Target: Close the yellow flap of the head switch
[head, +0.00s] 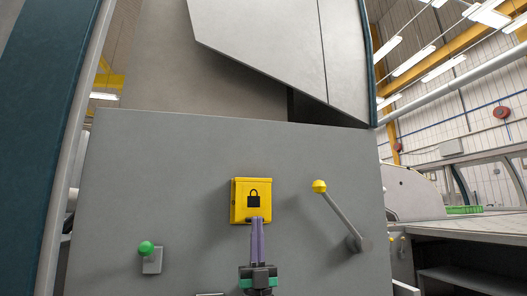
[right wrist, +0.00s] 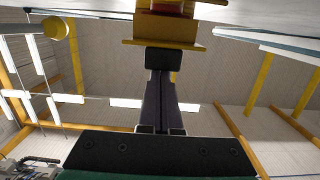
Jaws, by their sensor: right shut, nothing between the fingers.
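The yellow flap (head: 252,187) of the head switch, marked with a black padlock, is on the grey panel in the head view. Its marked face is toward me; I cannot tell whether it is fully closed. In the right wrist view yellow switch parts (right wrist: 165,30) show at the top, with a bit of red above. My right gripper (head: 257,219) points up from below, shut and empty, its tips at the flap's lower edge. In the right wrist view its fingers (right wrist: 165,65) end just under the yellow part; contact is unclear. My left gripper is not in view.
A lever with a yellow ball (head: 319,186) stands out right of the switch; the ball also shows in the right wrist view (right wrist: 55,27). A green knob (head: 146,248) sits at the lower left of the grey panel (head: 150,170). A worktable (head: 460,228) is at the right.

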